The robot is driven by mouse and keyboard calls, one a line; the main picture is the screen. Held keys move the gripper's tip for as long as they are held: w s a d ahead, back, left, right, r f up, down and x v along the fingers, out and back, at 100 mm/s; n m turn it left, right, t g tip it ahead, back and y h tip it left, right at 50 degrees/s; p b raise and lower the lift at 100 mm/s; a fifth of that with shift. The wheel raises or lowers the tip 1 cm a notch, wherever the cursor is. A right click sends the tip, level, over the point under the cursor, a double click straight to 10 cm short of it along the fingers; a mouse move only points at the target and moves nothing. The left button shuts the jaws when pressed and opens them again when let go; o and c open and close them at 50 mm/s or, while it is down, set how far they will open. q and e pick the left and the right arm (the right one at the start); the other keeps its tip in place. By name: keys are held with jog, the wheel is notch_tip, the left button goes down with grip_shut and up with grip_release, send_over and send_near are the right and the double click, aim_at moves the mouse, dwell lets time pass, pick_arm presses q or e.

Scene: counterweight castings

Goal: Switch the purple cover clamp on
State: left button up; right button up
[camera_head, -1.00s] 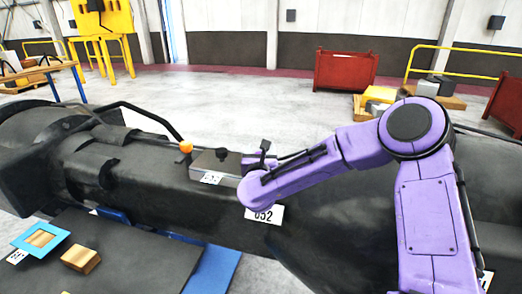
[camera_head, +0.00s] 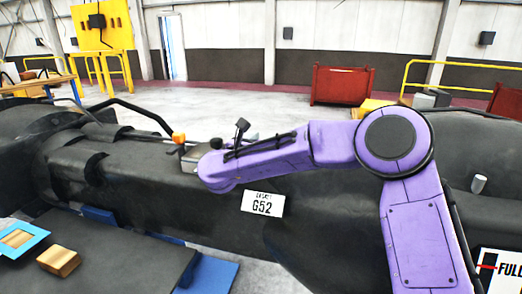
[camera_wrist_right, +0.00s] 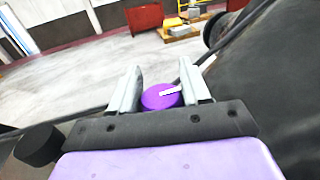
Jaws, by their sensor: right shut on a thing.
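The purple cover clamp (camera_wrist_right: 158,98) shows in the right wrist view as a round purple knob with a white pointer mark lying nearly level across its right side. My right gripper (camera_wrist_right: 160,82) has its two grey fingers on either side of the knob and is shut on it. In the head view, my right gripper (camera_head: 190,157) is at the far end of my purple arm, over the dark casting (camera_head: 120,170). The clamp is hidden there behind my arm. My left gripper is in neither current view.
A white plate marked G52 (camera_head: 262,203) is on the casting below my arm. A wooden block (camera_head: 58,262) lies at lower left. A red bin (camera_head: 342,84) stands far back on open floor.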

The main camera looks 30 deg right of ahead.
jog(key=o, duration=1)
jog(key=shift+c, duration=0.2)
jog(key=shift+s+a+f, duration=0.15)
jog(key=shift+a, duration=0.2)
jog(key=b+v, duration=0.3)
jog(key=v, duration=0.6)
jog(key=shift+b, duration=0.4)
jog(key=shift+s+a, duration=0.15)
jog(key=shift+a, duration=0.2)
jog(key=shift+d, duration=0.1)
